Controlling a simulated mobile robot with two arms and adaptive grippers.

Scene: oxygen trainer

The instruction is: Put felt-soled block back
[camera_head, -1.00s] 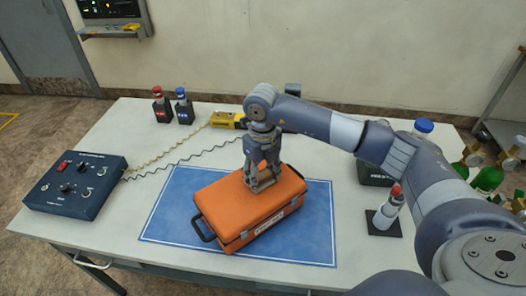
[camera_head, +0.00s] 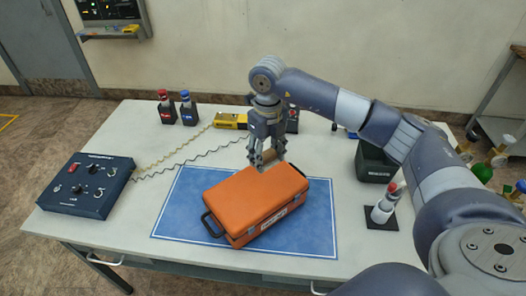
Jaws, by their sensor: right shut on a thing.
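My right gripper (camera_head: 266,163) points down just above the back edge of the orange case (camera_head: 250,202). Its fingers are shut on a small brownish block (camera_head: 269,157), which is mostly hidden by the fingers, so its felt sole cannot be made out. The orange case lies closed on the blue mat (camera_head: 178,218), its black handle facing left. I cannot tell whether the fingertips are clear of the case lid. My left gripper is not in view.
A dark control box (camera_head: 88,185) stands at the left, with coiled cables to a yellow device (camera_head: 230,121). Red-capped (camera_head: 165,107) and blue-capped (camera_head: 187,108) bottles stand at the back.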

